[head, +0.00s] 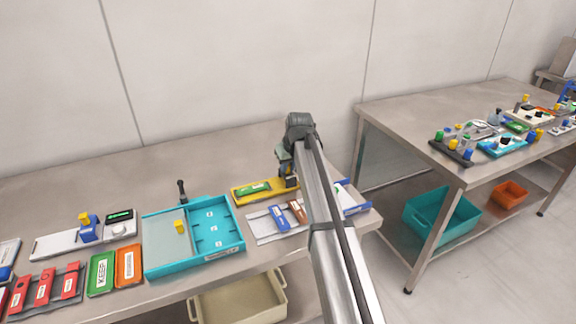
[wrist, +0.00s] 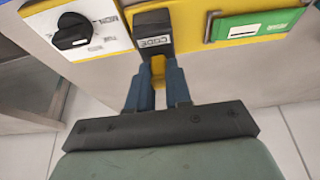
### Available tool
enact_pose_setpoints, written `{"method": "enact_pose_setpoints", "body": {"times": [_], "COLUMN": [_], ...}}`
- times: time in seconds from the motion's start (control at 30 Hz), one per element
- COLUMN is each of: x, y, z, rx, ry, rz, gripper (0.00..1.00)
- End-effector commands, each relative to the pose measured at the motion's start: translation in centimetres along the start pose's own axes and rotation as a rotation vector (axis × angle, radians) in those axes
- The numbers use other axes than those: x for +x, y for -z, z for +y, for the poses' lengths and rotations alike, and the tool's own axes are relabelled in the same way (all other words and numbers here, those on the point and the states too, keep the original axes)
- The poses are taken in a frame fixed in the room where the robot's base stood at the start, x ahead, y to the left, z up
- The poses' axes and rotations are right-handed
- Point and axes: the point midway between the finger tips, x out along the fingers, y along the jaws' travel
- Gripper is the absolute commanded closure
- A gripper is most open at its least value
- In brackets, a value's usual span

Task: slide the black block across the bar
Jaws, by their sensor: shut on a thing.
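The yellow bar (head: 240,194) lies near the middle of the bench in the head view; its yellow surface also shows in the wrist view (wrist: 191,22). The black block (wrist: 152,30), with a pale label reading "CODE", sits on the bar. A small yellow tab (wrist: 158,71) at the block's near side is between my fingers. My gripper (wrist: 157,78) is shut on this tab, with a blue finger on each side. In the head view my gripper (head: 286,163) is at the bar's right end, and my arm hides part of that area.
A green label plate (wrist: 255,24) is on the bar, right of the block in the wrist view. A white panel with a black knob (wrist: 73,32) is to the left. In the head view, a teal tray (head: 150,245) stands left of the bar.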

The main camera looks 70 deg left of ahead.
Motion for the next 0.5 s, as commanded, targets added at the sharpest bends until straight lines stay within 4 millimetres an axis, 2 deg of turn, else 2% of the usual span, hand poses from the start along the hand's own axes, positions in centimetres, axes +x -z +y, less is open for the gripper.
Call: {"method": "enact_pose_setpoints", "body": {"times": [0.4,0.5], "x": [-0.02,-0.02], "y": [0.00,-0.02], "z": [-0.02,-0.71], "rx": [0.000,-0.001], "ry": [0.000,0.000], "rz": [0.000,0.000], "gripper": [1.00,1.00]}}
